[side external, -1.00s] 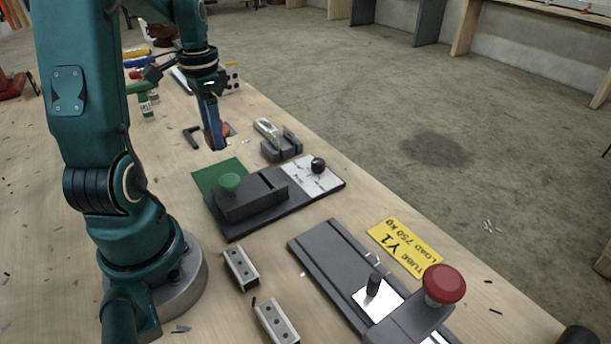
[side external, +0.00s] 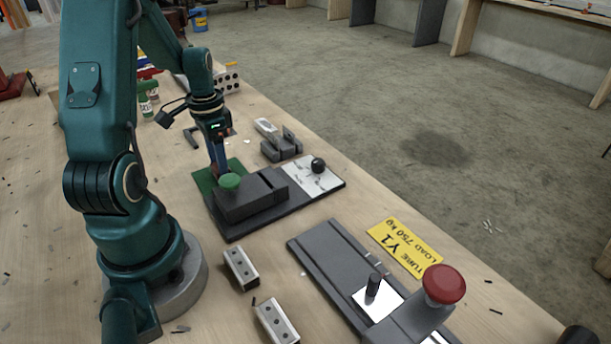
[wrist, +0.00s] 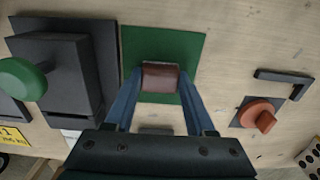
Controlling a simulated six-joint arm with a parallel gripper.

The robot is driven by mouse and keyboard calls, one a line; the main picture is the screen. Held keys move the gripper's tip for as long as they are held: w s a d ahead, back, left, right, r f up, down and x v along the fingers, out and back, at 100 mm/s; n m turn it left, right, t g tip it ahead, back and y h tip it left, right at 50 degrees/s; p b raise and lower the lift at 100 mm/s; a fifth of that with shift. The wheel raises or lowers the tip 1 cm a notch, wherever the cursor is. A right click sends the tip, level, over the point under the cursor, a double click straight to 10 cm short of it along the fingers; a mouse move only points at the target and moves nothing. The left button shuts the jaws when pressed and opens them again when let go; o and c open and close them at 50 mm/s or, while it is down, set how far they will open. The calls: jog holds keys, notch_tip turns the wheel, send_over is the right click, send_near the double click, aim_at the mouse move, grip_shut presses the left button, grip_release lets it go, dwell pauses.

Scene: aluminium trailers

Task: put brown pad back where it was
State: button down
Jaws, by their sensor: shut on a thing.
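The brown pad (wrist: 161,77) is a small reddish-brown block. My gripper (wrist: 160,72) is shut on it, with one blue finger on each side. In the wrist view the pad shows over the green mat (wrist: 186,45); I cannot tell whether it touches the mat. In the side view my gripper (side external: 219,172) points down at the green mat (side external: 203,184), just behind the green knob (side external: 230,181). The pad is not clearly visible there.
A dark fixture (side external: 265,205) with the green knob stands right beside the mat. An orange-red round part (wrist: 261,114) and a black angled bracket (wrist: 283,80) lie to the right in the wrist view. A grey clamp block (side external: 282,148) stands nearby.

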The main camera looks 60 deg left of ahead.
jog(key=shift+c, duration=1.2)
grip_release()
jog(key=shift+f, duration=0.1)
notch_tip(320, 180, up, 11)
jog(key=s+d+r+t, duration=0.1)
jog(key=d+r+t, duration=0.1)
jog(key=d, duration=0.9)
jog(key=s+d+r+t, duration=0.1)
jog(key=d+r+t, duration=0.1)
jog(key=d, duration=0.9)
jog(key=shift+d+t, duration=0.3)
jog(key=shift+t, duration=0.5)
